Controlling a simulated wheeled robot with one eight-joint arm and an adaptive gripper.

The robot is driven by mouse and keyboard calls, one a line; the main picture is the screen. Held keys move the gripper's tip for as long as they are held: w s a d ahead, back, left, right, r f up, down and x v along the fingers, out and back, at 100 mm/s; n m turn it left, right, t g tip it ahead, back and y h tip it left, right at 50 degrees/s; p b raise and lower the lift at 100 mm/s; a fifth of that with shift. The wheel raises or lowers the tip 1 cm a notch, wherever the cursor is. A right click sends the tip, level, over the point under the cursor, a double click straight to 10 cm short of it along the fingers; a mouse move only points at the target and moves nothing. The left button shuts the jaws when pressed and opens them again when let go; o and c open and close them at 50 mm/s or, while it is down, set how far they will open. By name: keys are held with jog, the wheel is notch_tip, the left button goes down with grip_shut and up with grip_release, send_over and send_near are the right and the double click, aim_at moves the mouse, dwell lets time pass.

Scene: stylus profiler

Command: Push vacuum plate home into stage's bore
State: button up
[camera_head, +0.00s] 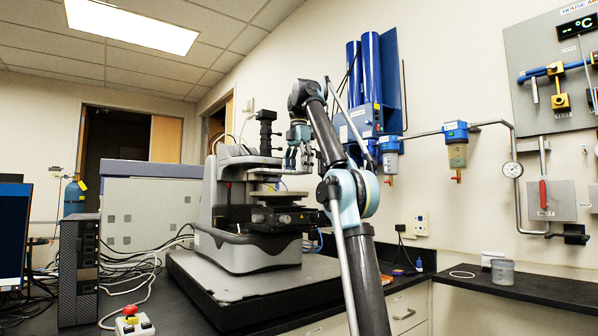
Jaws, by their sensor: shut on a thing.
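The profiler's stage (268,216) is a dark stack with a tan round top, under the grey instrument's arch. My gripper (297,168) reaches in from the right, fingers pointing down, above the stage. A gap shows between this plate and the stage top. The stage's bore is hidden at this angle.
A black optical column (266,130) rises close left of my gripper. Blue cylinders and wall pipes are behind.

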jog(key=shift+d+f, duration=0.1)
jog(key=shift+f, duration=2.05)
jog(key=shift+s+f, duration=0.15)
jog(key=shift+f, duration=0.85)
jog(key=o, duration=1.6)
jog(key=shift+c, duration=0.4)
jog(key=shift+r, duration=3.5)
